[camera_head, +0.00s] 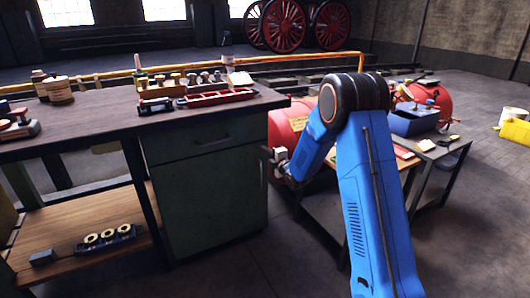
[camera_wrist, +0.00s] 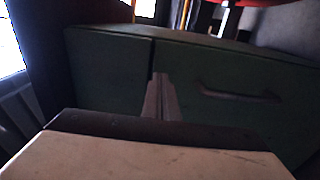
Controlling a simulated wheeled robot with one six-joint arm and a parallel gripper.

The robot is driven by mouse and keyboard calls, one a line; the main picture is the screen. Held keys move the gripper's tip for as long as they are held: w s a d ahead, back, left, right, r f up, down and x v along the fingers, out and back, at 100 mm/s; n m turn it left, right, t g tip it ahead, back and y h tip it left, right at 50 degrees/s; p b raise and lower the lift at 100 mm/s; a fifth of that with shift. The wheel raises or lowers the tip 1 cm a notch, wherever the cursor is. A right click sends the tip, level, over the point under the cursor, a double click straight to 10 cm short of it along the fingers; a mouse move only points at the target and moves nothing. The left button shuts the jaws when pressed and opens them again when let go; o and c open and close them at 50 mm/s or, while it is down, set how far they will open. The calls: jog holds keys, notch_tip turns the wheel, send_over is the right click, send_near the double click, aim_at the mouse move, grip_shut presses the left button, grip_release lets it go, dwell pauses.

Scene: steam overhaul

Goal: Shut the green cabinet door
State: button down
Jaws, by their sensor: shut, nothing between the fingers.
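The green cabinet (camera_head: 205,137) stands under the right end of the workbench, with a drawer above and a door below. Its door (camera_head: 210,200) looks about flush with the drawer front; I cannot tell whether it is fully shut. The door's handle (camera_head: 262,172) is upright near its right edge. My gripper (camera_head: 272,158) is at the door's upper right edge, shut and empty. In the wrist view, which is turned sideways, the gripper (camera_wrist: 160,78) is in front of the seam between drawer and door (camera_wrist: 225,120), beside the handle (camera_wrist: 240,95). Contact is unclear.
The workbench top (camera_head: 90,132) overhangs the cabinet and holds bottles and a red tray (camera_head: 218,97). A lower shelf (camera_head: 85,215) is at the left. A red tank (camera_head: 285,125) and a second table (camera_head: 440,150) stand at the right. The floor before the cabinet is clear.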

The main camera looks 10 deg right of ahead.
jog(key=s+d+r+m+g+h, duration=0.2)
jog(key=s+d+r+m, duration=0.2)
jog(key=s, duration=0.6)
jog(key=s+d+r+m+g+h, duration=0.2)
jog(key=s+d+r+m, duration=0.15)
jog(key=s, duration=0.75)
jog(key=s+d+r+m+g+h, duration=0.25)
jog(key=s+r+m, duration=0.2)
jog(key=s, duration=0.55)
jog(key=s+f+m+g, duration=0.1)
jog(key=s+m+g, duration=0.4)
jog(key=s, duration=3)
jog(key=m, duration=0.5)
jog(key=shift+s+f+g, duration=0.2)
jog(key=shift+f+g, duration=0.05)
jog(key=shift+g, duration=0.1)
jog(key=shift+a, duration=0.15)
